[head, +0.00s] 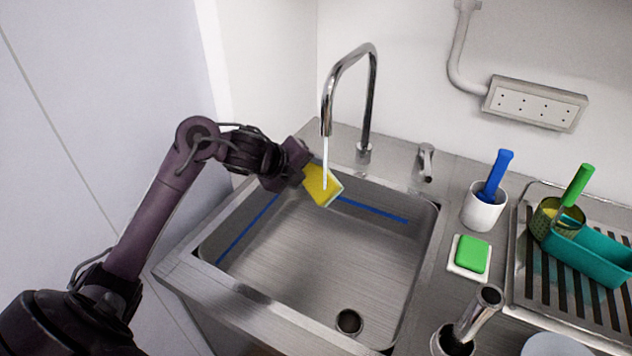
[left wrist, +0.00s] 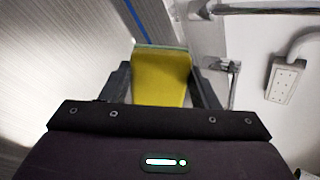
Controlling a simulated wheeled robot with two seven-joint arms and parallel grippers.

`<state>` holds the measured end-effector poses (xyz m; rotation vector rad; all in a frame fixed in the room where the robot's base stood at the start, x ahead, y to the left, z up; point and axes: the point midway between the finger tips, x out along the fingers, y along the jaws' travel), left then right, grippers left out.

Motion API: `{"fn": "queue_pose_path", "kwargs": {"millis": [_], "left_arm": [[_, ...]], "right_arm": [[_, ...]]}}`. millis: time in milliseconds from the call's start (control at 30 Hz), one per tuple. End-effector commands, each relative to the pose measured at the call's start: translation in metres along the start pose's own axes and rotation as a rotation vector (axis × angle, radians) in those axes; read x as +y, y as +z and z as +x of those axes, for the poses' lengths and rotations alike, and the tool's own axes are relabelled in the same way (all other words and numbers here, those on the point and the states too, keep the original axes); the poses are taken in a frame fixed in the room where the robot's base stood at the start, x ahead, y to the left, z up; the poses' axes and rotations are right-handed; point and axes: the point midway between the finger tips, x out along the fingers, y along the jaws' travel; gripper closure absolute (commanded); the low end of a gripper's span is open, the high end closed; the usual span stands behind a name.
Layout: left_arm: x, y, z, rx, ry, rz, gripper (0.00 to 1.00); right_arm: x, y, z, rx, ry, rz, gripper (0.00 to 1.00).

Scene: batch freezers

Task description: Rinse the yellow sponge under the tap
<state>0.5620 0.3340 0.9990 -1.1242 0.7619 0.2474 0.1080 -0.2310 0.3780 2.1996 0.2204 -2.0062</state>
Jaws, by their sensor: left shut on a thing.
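The yellow sponge (head: 318,186) is held over the back of the sink (head: 375,265), below the tap (head: 327,112). A thin pale stream runs down from the spout and meets the sponge. My left gripper (head: 303,176) is shut on the sponge, which is tilted and well above the sink floor. In the left wrist view the sponge (left wrist: 161,78) sits between both fingers, with a pale green layer along its far edge. The tap lever (head: 426,160) stands right of the spout. My right gripper is not in view.
Right of the sink are a white cup (head: 484,208) with a blue-handled brush, a green sponge (head: 471,254) on a white dish, and a drying rack (head: 560,290) bearing a teal tray (head: 590,252). A drain (head: 349,321) lies in the otherwise empty sink. Walls stand behind and left.

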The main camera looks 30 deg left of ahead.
Motion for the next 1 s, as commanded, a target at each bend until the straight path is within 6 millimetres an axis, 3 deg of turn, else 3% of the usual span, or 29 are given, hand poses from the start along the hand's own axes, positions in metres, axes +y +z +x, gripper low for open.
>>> {"fn": "queue_pose_path", "kwargs": {"millis": [1000], "left_arm": [[-0.0006,-0.0015,-0.0005,0.000,0.000,0.000,0.70]], "right_arm": [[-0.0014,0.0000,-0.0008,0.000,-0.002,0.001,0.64]]}}
